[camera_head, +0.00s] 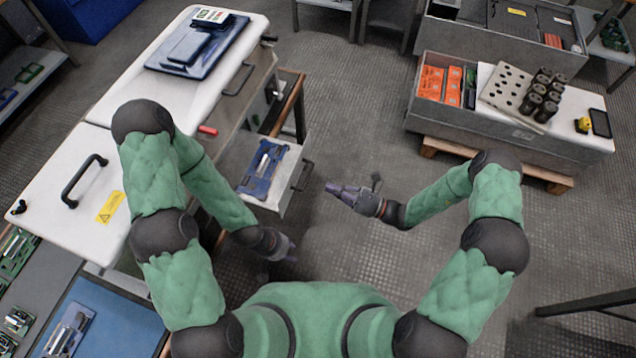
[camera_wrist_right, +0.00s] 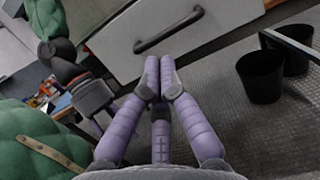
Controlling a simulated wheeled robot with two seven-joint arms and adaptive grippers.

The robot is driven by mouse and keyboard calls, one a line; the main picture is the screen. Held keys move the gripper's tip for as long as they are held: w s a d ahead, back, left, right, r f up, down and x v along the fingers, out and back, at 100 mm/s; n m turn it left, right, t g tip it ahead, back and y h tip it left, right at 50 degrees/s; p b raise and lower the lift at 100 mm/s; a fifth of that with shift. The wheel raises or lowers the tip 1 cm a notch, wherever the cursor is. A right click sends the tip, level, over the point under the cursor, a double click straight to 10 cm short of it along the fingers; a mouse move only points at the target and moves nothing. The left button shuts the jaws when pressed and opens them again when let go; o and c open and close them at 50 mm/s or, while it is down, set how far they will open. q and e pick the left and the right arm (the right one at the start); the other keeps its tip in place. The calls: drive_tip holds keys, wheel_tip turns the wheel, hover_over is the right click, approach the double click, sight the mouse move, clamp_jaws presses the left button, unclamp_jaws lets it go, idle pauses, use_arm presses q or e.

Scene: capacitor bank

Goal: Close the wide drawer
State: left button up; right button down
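The open drawer (camera_head: 235,160) sticks out to the right from the white-topped cabinet. A blue tray (camera_head: 262,170) with tools lies in it. Its dark bar handle (camera_head: 303,175) is on the front panel, and the right wrist view shows a pale drawer front (camera_wrist_right: 125,45) with this handle (camera_wrist_right: 170,30). My right gripper (camera_head: 331,187) is just right of the handle, apart from it, pointing at the drawer front. Its fingers (camera_wrist_right: 153,75) are together and empty. My left gripper (camera_head: 288,250) is below the drawer in the head view, empty-looking; its fingers are too small to read.
The white cabinet top (camera_head: 110,80) carries a dark blue tray (camera_head: 200,45) and another black handle (camera_head: 84,180). A grey crate (camera_head: 490,125) on a wooden pallet stands at the right. Black bins (camera_wrist_right: 262,77) show in the wrist view. The floor between cabinet and crate is clear.

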use_arm(q)
drive_tip(key=shift+f+b, duration=0.4)
drive_tip(key=shift+f, duration=0.1)
use_arm(e)
drive_tip(key=shift+x, duration=2.55)
drive_tip(key=shift+a, duration=0.1)
